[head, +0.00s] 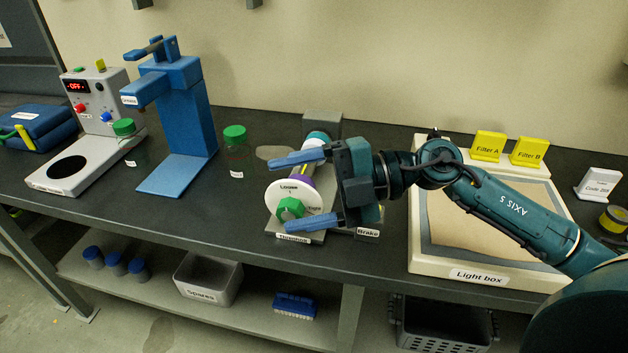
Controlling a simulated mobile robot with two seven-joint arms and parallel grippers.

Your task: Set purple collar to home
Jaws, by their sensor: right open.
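The purple collar (304,186) shows as a narrow purple band behind a white round dial on the screw expeller, partly hidden by the dial and my gripper. The white dial (278,201) reads "Loose" and "Tight" and has a green knob (290,209) at its middle. My right gripper (292,191) is open, with one blue finger above the dial and collar and the other below, near the dial's lower edge. I cannot tell whether either finger touches. My left gripper is not in view.
A light box (480,272) with yellow filter signs stands right, under my arm. A blue press (184,110), a lidded jar (235,150) and a grey device reading "OFF" (100,100) stand left. A "Brake" label (367,233) lies beside the expeller. Bare bench shows left of the expeller.

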